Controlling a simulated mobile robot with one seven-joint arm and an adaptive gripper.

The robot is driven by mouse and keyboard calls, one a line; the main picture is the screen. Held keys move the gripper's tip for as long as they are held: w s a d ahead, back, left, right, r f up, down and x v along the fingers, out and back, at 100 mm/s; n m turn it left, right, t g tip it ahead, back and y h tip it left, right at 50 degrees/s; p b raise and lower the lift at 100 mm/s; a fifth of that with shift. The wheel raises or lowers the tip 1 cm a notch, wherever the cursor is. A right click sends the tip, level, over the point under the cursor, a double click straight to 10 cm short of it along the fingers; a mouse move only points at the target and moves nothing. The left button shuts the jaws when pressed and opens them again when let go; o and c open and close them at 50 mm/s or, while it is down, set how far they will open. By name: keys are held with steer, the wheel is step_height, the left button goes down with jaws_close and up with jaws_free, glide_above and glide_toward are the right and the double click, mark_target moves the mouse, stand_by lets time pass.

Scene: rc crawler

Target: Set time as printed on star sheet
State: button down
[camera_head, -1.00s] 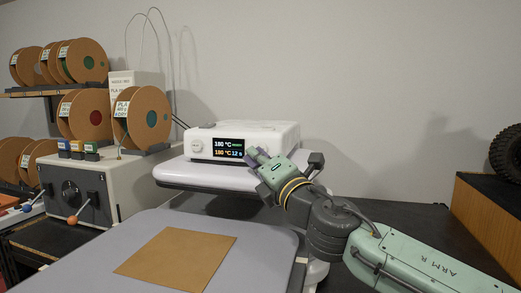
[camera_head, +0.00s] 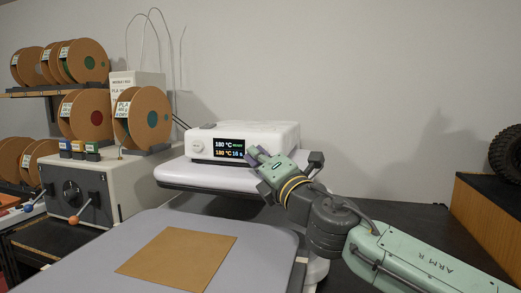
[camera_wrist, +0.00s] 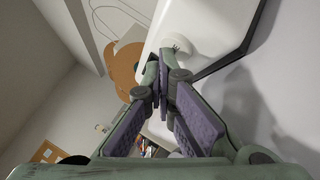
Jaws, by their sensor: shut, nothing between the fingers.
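The white control box (camera_head: 268,129) sits on top of the heat press (camera_head: 184,178). Its lit display (camera_head: 229,148) reads 180 °C with a green word on the upper line and 180 °C 16 s in orange below. A round white knob (camera_head: 197,147) is left of the display; it also shows in the wrist view (camera_wrist: 178,44). My gripper (camera_head: 253,155) is shut and empty at the display's right edge; its fingers meet in the wrist view (camera_wrist: 163,80). It hides the panel there, and I cannot tell whether it touches. I cannot make out a star sheet.
A brown sheet (camera_head: 177,262) lies on the grey lower plate (camera_head: 275,250). Spools (camera_head: 141,117) and a grey machine with levers (camera_head: 81,190) stand at left. A wooden block (camera_head: 488,215) with a tyre is at right. The dark table (camera_head: 415,215) between is clear.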

steer(key=shift+w+d+f, duration=0.15)
steer(key=shift+d+f, duration=0.05)
steer(key=shift+d, duration=0.1)
steer(key=shift+s+a+f, duration=0.15)
steer(key=shift+s+f, duration=0.05)
steer(key=shift+s, duration=0.3)
steer(key=shift+s+a, duration=0.15)
steer(key=shift+s, duration=0.05)
steer(key=shift+s+a, duration=0.15)
steer(key=shift+s, duration=0.3)
steer(key=s, duration=0.2)
steer(key=s+a, duration=0.1)
steer(key=s, duration=0.1)
steer(key=shift+a, duration=0.2)
